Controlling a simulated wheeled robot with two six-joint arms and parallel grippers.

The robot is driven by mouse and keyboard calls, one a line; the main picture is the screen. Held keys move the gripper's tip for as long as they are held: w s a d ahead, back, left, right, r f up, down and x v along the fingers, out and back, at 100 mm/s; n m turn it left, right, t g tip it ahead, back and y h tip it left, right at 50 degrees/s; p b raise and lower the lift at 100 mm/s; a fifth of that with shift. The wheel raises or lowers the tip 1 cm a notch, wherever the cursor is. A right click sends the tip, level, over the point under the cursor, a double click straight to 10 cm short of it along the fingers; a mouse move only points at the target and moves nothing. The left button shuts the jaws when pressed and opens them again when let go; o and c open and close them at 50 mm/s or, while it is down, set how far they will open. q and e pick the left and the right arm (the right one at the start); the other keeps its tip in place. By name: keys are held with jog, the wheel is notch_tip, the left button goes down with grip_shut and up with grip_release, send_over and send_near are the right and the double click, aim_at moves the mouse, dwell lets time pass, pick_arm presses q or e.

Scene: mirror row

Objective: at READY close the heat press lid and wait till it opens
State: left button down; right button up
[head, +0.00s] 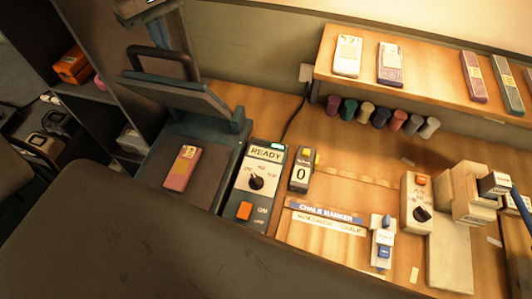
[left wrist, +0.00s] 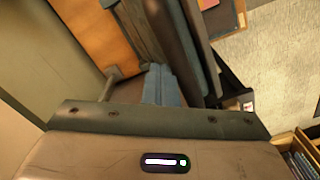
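The heat press lid (head: 178,98) is raised, with its dark loop handle (head: 162,58) at the top. A pink and tan piece (head: 183,168) lies on the dark lower plate (head: 208,185). The control box (head: 252,185) beside it has a lit screen reading READY (head: 266,152), a dial and an orange switch. My left gripper (head: 146,8) is partly cut off at the top edge, above the handle and apart from it. In the left wrist view its blue-grey fingers (left wrist: 161,88) look close together, with nothing visible between them.
A small counter (head: 301,171) shows 0. A chalk marker strip (head: 326,219), a second dial box (head: 417,200) and stacked wooden blocks (head: 468,190) stand to the right. A shelf (head: 425,85) with several blocks runs behind. A large brown surface covers the lower front.

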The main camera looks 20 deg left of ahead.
aim_at(154, 53)
pick_arm(q)
jog(key=shift+s+d+f+b, duration=0.1)
jog(key=shift+s+f+b, duration=0.2)
jog(key=shift+s+b, duration=0.3)
jog(key=shift+s+d+f+b, duration=0.1)
jog(key=shift+s+f+b, duration=0.2)
jog(key=shift+s, duration=0.5)
jog(key=shift+s+r, duration=0.1)
jog(key=shift+s, duration=0.05)
jog(key=shift+s+f+b, duration=0.3)
jog(key=shift+s+b, duration=0.05)
jog(key=shift+b, duration=0.15)
jog(key=shift+s+d+f+b, duration=0.1)
jog(key=shift+s+f+b, duration=0.15)
jog(key=shift+s+b, duration=0.25)
jog(key=shift+s+d+f+b, duration=0.1)
jog(key=shift+s+f+b, duration=0.1)
jog(key=shift+s+b, duration=0.25)
jog(key=shift+s, duration=0.4)
jog(key=shift+f, duration=0.1)
